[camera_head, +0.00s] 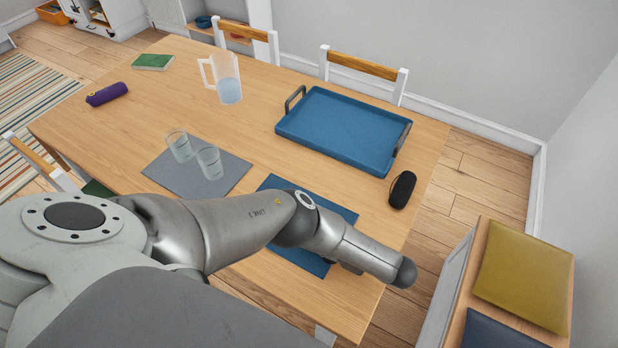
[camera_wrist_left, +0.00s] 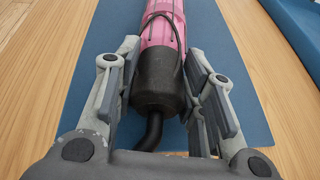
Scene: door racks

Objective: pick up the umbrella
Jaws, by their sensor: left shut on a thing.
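The umbrella (camera_wrist_left: 162,32) is pink with a black end (camera_wrist_left: 158,80) and a dark curved handle; it shows in the left wrist view, running away from me over the blue mat (camera_wrist_left: 235,70). My left gripper (camera_wrist_left: 162,92) has a finger on each side of the black end and is shut on it. I cannot tell whether the umbrella touches the mat. In the head view my left arm crosses the mat (camera_head: 338,212) and hides the umbrella and the gripper. My right gripper is in neither view.
A blue tray (camera_head: 345,125) and a black case (camera_head: 402,189) are on the table's right side. Two glasses (camera_head: 209,162) are on a grey mat (camera_head: 185,184). A pitcher (camera_head: 228,88), purple case (camera_head: 107,94) and green book (camera_head: 153,62) stand farther back. The table's centre is clear.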

